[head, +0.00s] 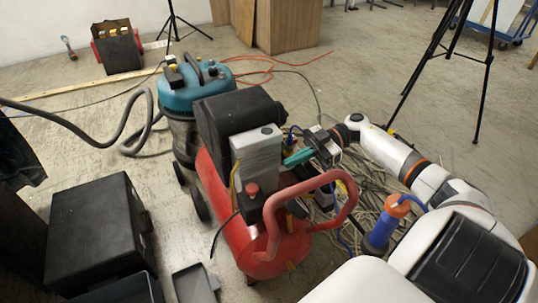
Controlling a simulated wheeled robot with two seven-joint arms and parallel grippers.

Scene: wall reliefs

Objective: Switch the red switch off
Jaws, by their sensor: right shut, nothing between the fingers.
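A red air compressor (230,220) stands on the floor in the middle of the head view. On its front is a grey box (257,155), with a small red knob (252,188) below it that looks like the red switch. Its setting is too small to tell. My right arm comes in from the right, and its gripper (290,161) is just right of the grey box, up and to the right of the red knob. Its teal fingers are together with nothing between them. I cannot tell whether they touch the box. My left gripper is out of view.
The compressor's red handle (315,183) curves up close below my right gripper. A blue vacuum cleaner (190,90) stands behind. A black case (97,230) is at left. Tangled cables (368,190) lie under my right arm. A black tripod (435,60) stands at right.

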